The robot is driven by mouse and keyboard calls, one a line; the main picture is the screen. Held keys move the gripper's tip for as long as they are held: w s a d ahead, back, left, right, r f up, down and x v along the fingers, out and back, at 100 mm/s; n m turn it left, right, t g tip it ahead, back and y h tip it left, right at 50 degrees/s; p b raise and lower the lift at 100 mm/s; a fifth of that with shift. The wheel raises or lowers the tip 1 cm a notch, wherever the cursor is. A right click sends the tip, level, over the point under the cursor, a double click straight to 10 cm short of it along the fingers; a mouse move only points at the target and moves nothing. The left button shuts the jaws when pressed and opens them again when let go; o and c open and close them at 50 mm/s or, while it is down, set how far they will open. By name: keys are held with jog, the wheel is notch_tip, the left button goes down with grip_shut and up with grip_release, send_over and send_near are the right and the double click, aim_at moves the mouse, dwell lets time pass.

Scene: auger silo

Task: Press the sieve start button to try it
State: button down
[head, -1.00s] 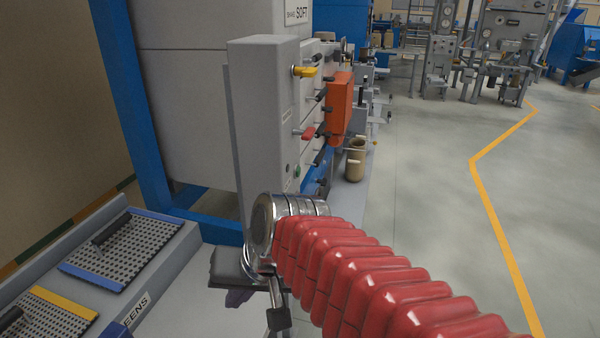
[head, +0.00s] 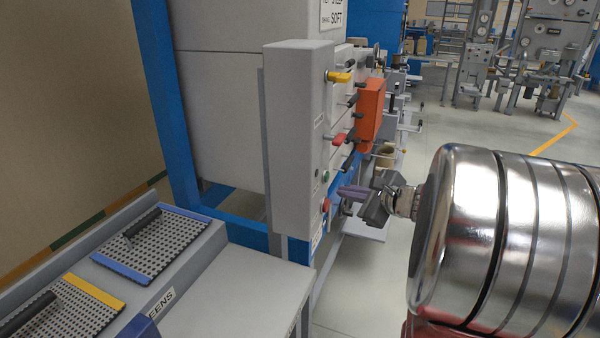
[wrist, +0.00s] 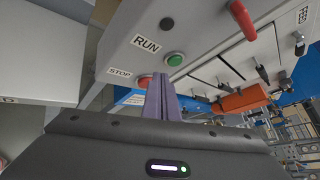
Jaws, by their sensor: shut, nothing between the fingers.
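The green button (head: 326,176) sits on the face of the grey control box (head: 291,140), with a red button (head: 325,207) below it. In the wrist view the green button (wrist: 175,59) is beside a RUN label (wrist: 146,43), and the red button (wrist: 145,81) is beside a STOP label (wrist: 120,72). My gripper (head: 342,191) is shut, its purple fingers pointing at the box face.
A yellow lever (head: 340,77) and a red lever (head: 338,138) stick out above the buttons. An orange box (head: 370,109) is farther along the machine. Perforated screens (head: 153,240) lie in a tray at the left. Open floor lies behind my arm.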

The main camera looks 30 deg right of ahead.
jog(key=s+d+m+t+h, duration=0.1)
jog(key=d+m+h, duration=0.1)
jog(key=d, duration=0.6)
jog(key=shift+s+d+f+m+h, duration=0.2)
jog(key=shift+m+h, duration=0.1)
jog(key=shift+m, duration=0.6)
jog(key=shift+w+a, duration=0.15)
jog(key=shift+a, duration=0.05)
jog(key=w+a, duration=0.5)
jog(key=w, duration=0.1)
jog(key=shift+w+a, duration=0.15)
jog(key=shift+w, duration=0.25)
jog(key=shift+w+a, duration=0.55)
jog(key=shift+w, duration=0.1)
dwell(2.0)
dwell(0.5)
jog(key=shift+s+d, duration=0.6)
jog(key=shift+s, duration=0.15)
jog(key=shift+s+d, duration=0.75)
jog(key=shift+s, duration=0.25)
jog(key=shift+s+d, duration=0.75)
jog(key=shift+s, duration=0.25)
